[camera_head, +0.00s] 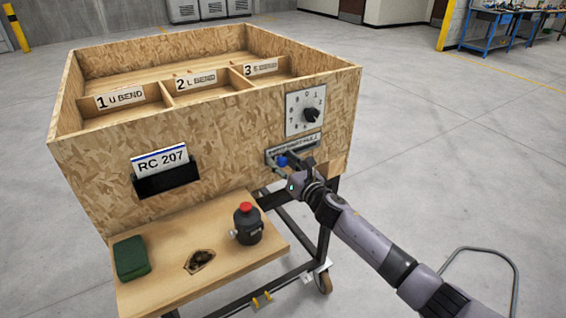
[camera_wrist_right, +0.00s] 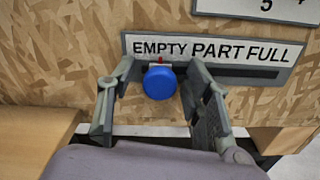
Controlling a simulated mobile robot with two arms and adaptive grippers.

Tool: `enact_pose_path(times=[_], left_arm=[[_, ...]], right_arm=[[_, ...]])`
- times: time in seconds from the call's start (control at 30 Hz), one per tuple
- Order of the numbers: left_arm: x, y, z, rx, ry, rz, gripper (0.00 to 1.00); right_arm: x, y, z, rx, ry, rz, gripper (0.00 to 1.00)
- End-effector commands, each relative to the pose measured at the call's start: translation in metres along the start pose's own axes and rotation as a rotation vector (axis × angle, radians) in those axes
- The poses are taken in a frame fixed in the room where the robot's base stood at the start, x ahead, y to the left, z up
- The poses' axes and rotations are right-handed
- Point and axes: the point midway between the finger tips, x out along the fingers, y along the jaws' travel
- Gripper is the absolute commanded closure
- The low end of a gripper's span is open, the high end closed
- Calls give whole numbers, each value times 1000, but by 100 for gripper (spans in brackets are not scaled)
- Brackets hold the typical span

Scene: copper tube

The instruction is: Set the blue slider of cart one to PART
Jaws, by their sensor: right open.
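The blue slider (camera_wrist_right: 160,82) is a round blue knob with a small red pointer above it. It stands under the word EMPTY on the label plate (camera_wrist_right: 210,50), which reads EMPTY PART FULL. In the head view the knob (camera_head: 282,161) shows at the right end of the cart's (camera_head: 110,165) front panel. My right gripper (camera_head: 296,163) is open in front of the panel. In the right wrist view its fingers stand on either side of the knob, with gaps between. My left gripper is not in view.
A numbered dial (camera_head: 306,110) sits above the label plate. A card holder (camera_head: 166,180) reading RC 207 is further left. The lower shelf (camera_head: 150,290) carries a dark bottle with a red cap (camera_head: 247,222) and a green case (camera_head: 131,257). Open floor lies right.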

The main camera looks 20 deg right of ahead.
Motion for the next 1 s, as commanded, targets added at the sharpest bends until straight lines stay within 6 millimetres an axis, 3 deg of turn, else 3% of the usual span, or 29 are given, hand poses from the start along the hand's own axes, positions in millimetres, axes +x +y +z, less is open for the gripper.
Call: enact_pose_path(times=[0.1,0.77,1.0], left_arm=[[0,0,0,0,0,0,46],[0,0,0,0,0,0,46],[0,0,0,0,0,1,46]], right_arm=[[0,0,0,0,0,0,55],[0,0,0,0,0,-1,99],[-1,0,0,0,0,-1,100]])
